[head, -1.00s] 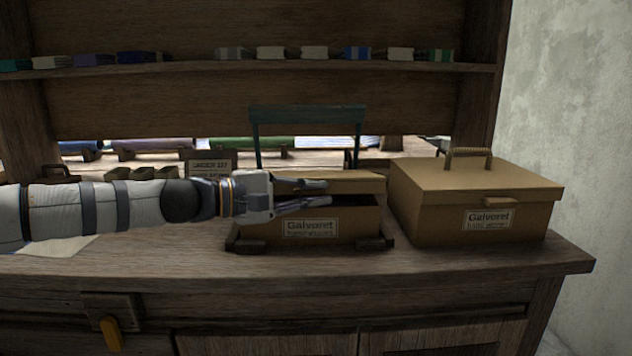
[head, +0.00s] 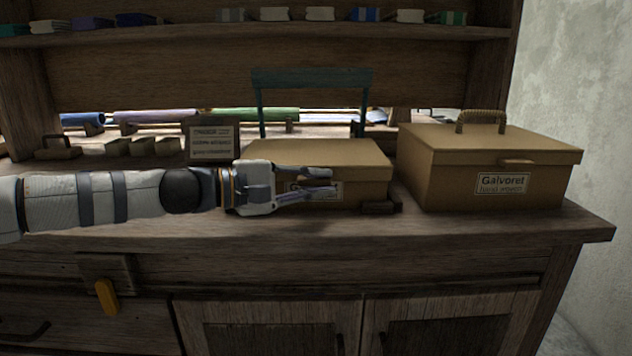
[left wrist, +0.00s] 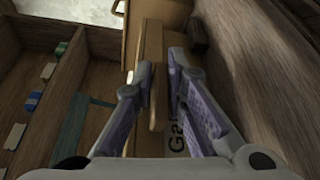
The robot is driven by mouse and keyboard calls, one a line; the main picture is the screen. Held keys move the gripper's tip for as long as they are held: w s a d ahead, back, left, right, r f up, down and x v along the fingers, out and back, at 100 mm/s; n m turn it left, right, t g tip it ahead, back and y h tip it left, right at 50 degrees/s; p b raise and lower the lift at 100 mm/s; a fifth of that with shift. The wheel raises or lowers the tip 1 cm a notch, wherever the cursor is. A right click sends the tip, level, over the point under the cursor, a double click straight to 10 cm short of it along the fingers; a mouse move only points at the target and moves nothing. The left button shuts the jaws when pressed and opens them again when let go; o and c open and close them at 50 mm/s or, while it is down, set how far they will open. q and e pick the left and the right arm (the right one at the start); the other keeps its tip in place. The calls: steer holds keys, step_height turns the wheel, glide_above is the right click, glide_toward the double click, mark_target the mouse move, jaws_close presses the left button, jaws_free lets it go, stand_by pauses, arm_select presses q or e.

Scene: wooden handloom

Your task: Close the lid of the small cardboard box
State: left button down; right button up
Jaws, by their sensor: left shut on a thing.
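The small cardboard box (head: 372,194) stands on the bench in the head view, its front label partly hidden by my fingers. Its lid (head: 325,153) lies flat on top, and no dark gap shows at the visible right part of the front. My left gripper (head: 332,182) is in front of the box, reaching in from the left. In the left wrist view my left gripper's fingers (left wrist: 162,70) are shut on the lid's front lip (left wrist: 156,95), one finger on each side. The box front behind the fingers is partly hidden. My right gripper is not in view.
A larger lidded cardboard box (head: 540,190) with a rope handle stands close on the right. A teal frame (head: 312,78) rises behind the small box. A small sign (head: 212,143) stands behind my left wrist. The bench front strip (head: 330,228) is clear.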

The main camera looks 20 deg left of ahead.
arm_select(q)
steer(key=shift+f, duration=0.45)
steer(key=c, duration=1.7)
jaws_free()
steer(key=shift+r, duration=0.15)
steer(key=v, duration=1.1)
steer(key=shift+r, duration=0.15)
steer(key=shift+s+a, duration=0.3)
steer(key=shift+s, duration=0.05)
